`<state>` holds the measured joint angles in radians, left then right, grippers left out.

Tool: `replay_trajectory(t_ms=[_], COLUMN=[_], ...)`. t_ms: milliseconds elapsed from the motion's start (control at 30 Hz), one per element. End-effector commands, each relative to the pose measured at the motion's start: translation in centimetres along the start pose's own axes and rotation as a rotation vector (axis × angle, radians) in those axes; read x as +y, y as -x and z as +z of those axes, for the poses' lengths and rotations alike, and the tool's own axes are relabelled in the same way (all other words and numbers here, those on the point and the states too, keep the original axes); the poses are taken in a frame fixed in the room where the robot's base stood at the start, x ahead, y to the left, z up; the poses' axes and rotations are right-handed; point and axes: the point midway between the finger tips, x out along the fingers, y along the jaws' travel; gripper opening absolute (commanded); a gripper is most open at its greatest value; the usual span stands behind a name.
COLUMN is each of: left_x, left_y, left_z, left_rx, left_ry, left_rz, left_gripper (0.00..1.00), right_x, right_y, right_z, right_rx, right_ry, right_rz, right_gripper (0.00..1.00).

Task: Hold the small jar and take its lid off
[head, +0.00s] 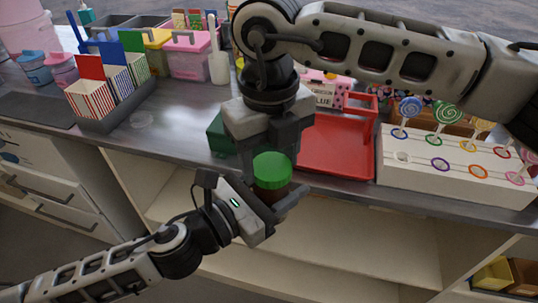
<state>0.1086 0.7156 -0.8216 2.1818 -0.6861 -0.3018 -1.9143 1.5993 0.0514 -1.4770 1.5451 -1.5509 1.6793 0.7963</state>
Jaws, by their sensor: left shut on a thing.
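The small jar (268,193) has dark brown-red contents and a green lid (272,168), which is on it. My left gripper (272,200) is shut on the jar's body and holds it upright in front of the counter's edge. My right gripper (271,150) points down from above, just over and behind the lid. Its fingers are apart, one on each side of the lid in the picture. I cannot tell whether they touch it. The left gripper hides part of the jar's lower body.
A red tray (338,172) lies on the counter to the right, beside a white lollipop stand (455,185). A green box (218,133) sits behind the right gripper. Striped paper boxes in a grey holder (122,113) stand at left. Open shelves lie below the counter.

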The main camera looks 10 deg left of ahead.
Motion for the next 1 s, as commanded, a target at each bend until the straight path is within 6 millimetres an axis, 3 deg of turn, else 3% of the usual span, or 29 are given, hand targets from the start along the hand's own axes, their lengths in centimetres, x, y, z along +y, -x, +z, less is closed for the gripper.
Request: replay_trajectory(t_ms=[167, 600, 700, 1000], left_x=[-0.04, 0.08, 0.14, 0.22], left_y=[-0.08, -0.12, -0.13, -0.12], left_z=[0.16, 0.13, 0.11, 0.08], left_rx=[-0.004, -0.003, -0.003, -0.002], left_ry=[-0.001, 0.0, 0.0, 0.0], left_rz=[-0.001, 0.002, 0.004, 0.006], left_gripper=[0.0, 0.0, 0.0, 0.0], right_x=[0.77, 0.95, 0.93, 0.86], right_y=[0.11, 0.18, 0.17, 0.19], right_z=[-0.12, -0.63, -0.66, -0.57], right_rx=[-0.003, -0.013, -0.014, -0.016], right_ry=[0.091, 1.045, 1.123, 1.119], right_rz=[0.016, 0.014, 0.014, 0.009], right_gripper=[0.29, 0.29, 0.29, 0.29])
